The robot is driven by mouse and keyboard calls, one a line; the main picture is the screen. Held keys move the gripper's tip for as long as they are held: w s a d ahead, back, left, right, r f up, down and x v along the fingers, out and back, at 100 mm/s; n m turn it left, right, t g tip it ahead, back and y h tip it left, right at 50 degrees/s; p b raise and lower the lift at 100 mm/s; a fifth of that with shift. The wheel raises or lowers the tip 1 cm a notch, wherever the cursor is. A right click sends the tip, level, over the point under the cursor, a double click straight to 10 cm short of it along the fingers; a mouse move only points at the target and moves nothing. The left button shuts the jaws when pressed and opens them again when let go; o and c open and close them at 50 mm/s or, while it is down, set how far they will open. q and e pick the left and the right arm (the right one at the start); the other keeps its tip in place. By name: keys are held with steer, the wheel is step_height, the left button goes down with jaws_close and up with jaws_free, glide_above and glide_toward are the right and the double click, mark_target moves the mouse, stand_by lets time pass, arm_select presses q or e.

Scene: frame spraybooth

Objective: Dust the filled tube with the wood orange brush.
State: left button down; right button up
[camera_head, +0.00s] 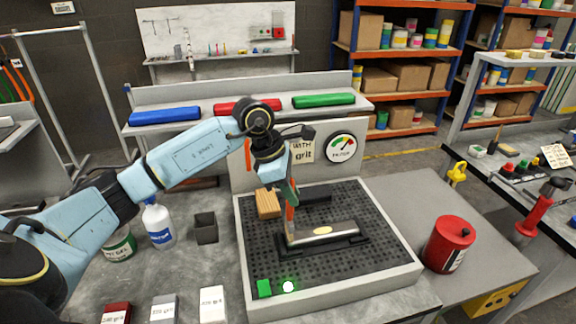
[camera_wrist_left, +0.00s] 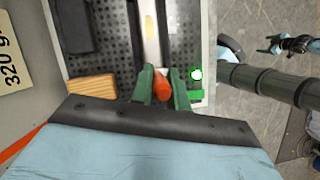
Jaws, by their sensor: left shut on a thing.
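My left gripper (camera_head: 290,197) points down over the left end of the filled tube (camera_head: 338,232). Its green fingers are shut on the orange handle of the brush (camera_head: 290,214), held about upright. In the left wrist view the brush's orange handle (camera_wrist_left: 162,89) shows between the gripper's fingers (camera_wrist_left: 164,90). The filled tube, a grey metal piece with a yellowish patch, lies on a black holder on the perforated bed. The tube also shows in the wrist view (camera_wrist_left: 150,40). I cannot tell whether the bristles touch it. A distant arm at the wrist view's right may be my right one; its jaws are unclear.
A wooden block (camera_head: 268,203) lies on the bed (camera_head: 262,262) left of the brush. A green block (camera_head: 264,288) and a glowing white spot are at the bed's front.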

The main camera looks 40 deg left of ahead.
mark_target(294, 178)
arm_select(q)
steer(key=r+p, duration=0.1)
steer(key=r, duration=0.3)
steer(key=shift+w+r+p, duration=0.1)
steer(key=shift+w+p, duration=0.1)
steer(key=shift+p, duration=0.15)
steer(key=shift+r+p, duration=0.9)
steer(key=shift+r, duration=0.75)
steer(key=shift+s, duration=0.1)
steer(key=shift+f, duration=0.1)
